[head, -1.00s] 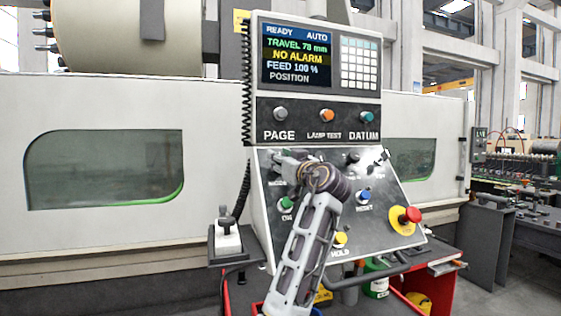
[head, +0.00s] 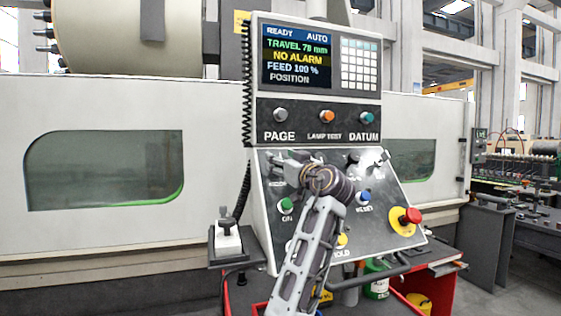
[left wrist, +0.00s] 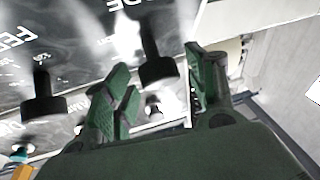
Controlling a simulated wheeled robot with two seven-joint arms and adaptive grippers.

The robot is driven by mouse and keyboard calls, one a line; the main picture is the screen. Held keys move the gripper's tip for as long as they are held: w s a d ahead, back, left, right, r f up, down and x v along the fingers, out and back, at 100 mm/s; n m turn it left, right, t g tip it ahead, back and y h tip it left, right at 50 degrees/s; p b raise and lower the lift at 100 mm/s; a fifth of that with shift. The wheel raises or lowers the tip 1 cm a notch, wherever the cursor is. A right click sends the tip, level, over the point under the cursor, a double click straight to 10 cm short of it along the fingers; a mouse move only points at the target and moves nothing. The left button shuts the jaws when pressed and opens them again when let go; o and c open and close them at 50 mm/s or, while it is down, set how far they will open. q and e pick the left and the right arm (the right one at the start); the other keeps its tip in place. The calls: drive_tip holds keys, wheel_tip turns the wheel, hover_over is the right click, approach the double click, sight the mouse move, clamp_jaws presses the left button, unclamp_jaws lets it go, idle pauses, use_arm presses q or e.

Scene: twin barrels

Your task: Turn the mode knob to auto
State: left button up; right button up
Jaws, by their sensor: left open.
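The tilted lower panel (head: 300,235) of the control console carries the knobs and buttons. My left gripper (head: 274,163) is at the panel's upper left, and its wrist and arm hide part of the panel. In the left wrist view a black knob (left wrist: 153,40), beside lettering ending in "ODE" (left wrist: 126,6), stands between the spread green fingers of my left gripper (left wrist: 157,68). Gaps show on both sides of it; its pointer cannot be made out. A second black knob (left wrist: 42,98) is near the "FEED" lettering. The screen (head: 297,55) reads READY, AUTO and NO ALARM. My right gripper is out of view.
A green button (head: 286,205), a blue button (head: 363,198) and a red emergency button (head: 411,215) on yellow sit on the same panel. A handrail (head: 385,264) runs below it. A red cart (head: 440,285) with containers stands underneath.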

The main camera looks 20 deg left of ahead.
use_arm(q)
drive_tip(key=v, duration=0.6)
drive_tip(key=shift+s, duration=0.15)
drive_tip(key=shift+d, duration=0.1)
